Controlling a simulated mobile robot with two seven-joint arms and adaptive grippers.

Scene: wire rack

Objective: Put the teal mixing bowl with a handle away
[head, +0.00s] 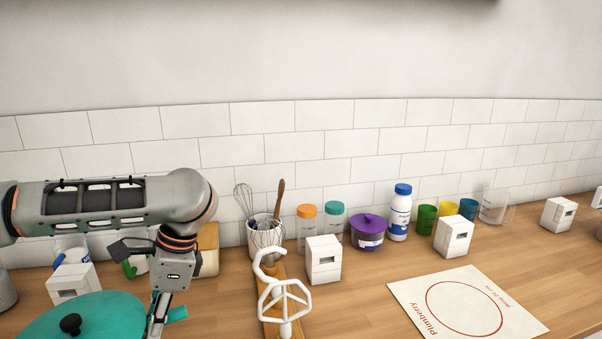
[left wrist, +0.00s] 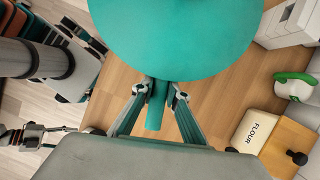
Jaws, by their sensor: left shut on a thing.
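The teal mixing bowl (head: 105,313) is at the lower left of the head view, cut off by the bottom edge. A black knob shows over its teal round surface. In the left wrist view the teal round surface (left wrist: 175,40) fills the top, with its handle (left wrist: 157,105) pointing down. My left gripper (head: 158,318) is shut on the handle, with a finger on each side in the left wrist view (left wrist: 160,92). The bowl's underside is hidden. What may be my right gripper (left wrist: 35,137) shows small at the left wrist view's lower left; its jaws are unclear.
A white hook-like stand (head: 284,300) on a wooden base is right of my gripper. A utensil pot (head: 265,232), jars, a purple-lidded pot (head: 368,234) and white blocks line the counter's back. A Plimberry mat (head: 465,305) lies right. The counter between stand and mat is clear.

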